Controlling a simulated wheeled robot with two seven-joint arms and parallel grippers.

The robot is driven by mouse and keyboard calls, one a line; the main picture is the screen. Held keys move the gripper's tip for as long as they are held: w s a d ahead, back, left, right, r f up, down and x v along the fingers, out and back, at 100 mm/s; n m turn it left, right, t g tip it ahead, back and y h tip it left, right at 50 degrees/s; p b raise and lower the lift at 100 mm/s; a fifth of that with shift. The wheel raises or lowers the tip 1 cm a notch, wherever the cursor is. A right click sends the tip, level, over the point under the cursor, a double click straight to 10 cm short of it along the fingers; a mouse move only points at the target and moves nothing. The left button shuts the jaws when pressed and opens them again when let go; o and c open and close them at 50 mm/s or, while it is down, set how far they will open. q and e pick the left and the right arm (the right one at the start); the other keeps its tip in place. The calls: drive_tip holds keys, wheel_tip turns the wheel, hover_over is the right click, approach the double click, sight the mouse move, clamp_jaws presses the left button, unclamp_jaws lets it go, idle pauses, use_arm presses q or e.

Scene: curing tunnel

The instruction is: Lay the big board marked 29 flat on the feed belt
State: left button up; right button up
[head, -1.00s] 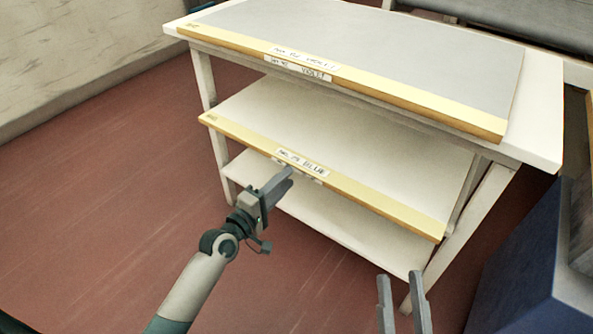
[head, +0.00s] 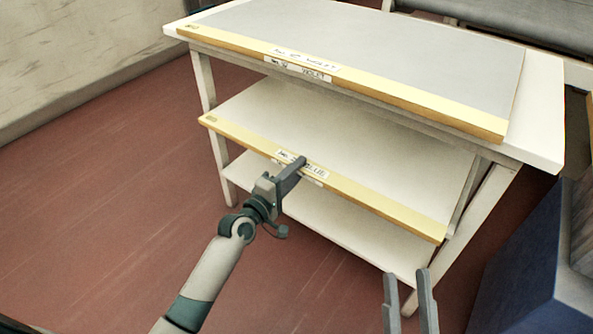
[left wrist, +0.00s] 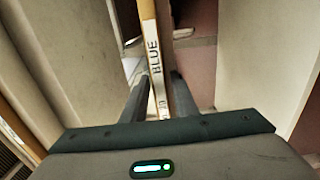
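The big board marked 29 (head: 385,205) lies on the middle shelf of a white rack, its yellow front edge sticking out. Its label ends in BLUE and is partly covered by my left gripper (head: 298,168). The left gripper's fingers straddle this front edge. In the left wrist view the board's edge (left wrist: 150,30) runs between the two fingers, which look open; I cannot tell whether they touch it. My right gripper (head: 408,274) is open and empty, in front of the rack's lower right. A grey surface (head: 490,28) behind the rack may be the feed belt; I cannot be sure.
A grey-topped board (head: 390,50) with a yellow edge and a VIOLET label lies on the rack top (head: 545,120). The lower shelf (head: 340,232) looks empty. A blue box-like body (head: 520,255) stands close at the right. The red floor (head: 100,200) at the left is clear.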

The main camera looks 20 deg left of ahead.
use_arm(q)
clamp_jaws()
idle(1.1)
drive_tip(key=shift+w+a+r, duration=0.1)
drive_tip(key=shift+w+r, duration=0.05)
drive_tip(key=shift+r, duration=0.6)
drive_tip(key=shift+f, duration=0.2)
